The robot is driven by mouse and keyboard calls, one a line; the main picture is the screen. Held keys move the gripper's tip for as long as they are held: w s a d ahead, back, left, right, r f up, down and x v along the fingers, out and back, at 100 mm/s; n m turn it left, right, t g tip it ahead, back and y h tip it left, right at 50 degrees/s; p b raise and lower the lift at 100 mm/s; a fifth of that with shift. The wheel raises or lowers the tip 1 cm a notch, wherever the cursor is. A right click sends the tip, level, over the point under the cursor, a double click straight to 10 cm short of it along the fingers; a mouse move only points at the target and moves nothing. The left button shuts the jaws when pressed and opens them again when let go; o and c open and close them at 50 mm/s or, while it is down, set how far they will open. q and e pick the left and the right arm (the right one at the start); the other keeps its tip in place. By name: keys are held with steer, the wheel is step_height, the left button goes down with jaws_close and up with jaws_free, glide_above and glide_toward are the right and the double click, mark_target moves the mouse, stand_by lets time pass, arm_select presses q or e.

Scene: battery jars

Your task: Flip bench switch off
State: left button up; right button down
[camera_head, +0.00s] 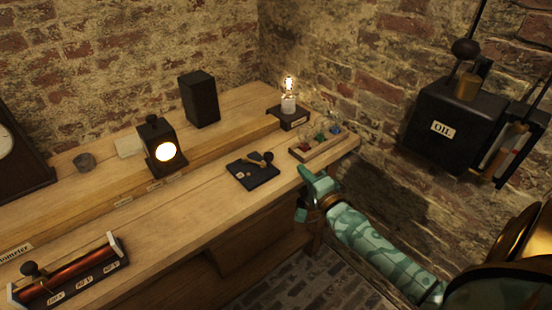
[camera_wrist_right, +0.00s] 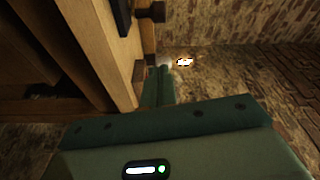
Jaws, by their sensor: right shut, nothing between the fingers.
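A dark plate with a small lever and knobs (camera_head: 253,172), which looks like the bench switch, lies on the bench top near its front edge. I cannot tell its lever position for sure. My right gripper (camera_head: 310,182) is teal, shut and empty. It is at the bench's front edge, to the right of the switch plate and apart from it in the picture. In the right wrist view the shut teal fingers (camera_wrist_right: 160,85) point along the wooden bench edge (camera_wrist_right: 85,45). My left gripper is not in view.
A lit bulb on a dark base (camera_head: 288,104) stands at the bench's far right corner. A rack of small coloured bottles (camera_head: 318,146) sits close to my gripper. A lit lantern (camera_head: 161,146), a dark box (camera_head: 199,98) and a copper coil (camera_head: 70,272) stand farther left.

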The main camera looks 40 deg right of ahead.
steer(key=shift+d+r+m+h, duration=0.2)
steer(key=shift+d+m+h, duration=0.1)
steer(key=shift+m, duration=0.7)
steer(key=w, duration=0.3)
steer(key=w+d+b, duration=0.1)
steer(key=w, duration=0.6)
steer(key=shift+w+d+b, duration=0.1)
steer(key=shift+d+b, duration=0.2)
steer(key=shift+b, duration=0.05)
steer(key=a, duration=0.1)
steer(key=s+a, duration=0.1)
steer(key=a, duration=0.1)
steer(key=shift+a+r+p, duration=0.1)
steer(key=shift+a+p, duration=0.1)
steer(key=shift+p, duration=0.2)
steer(key=shift+a, duration=0.3)
steer(key=shift+s+a+h+p, duration=0.25)
steer(key=shift+a+h+p, duration=0.05)
steer(key=shift+h+p, duration=0.1)
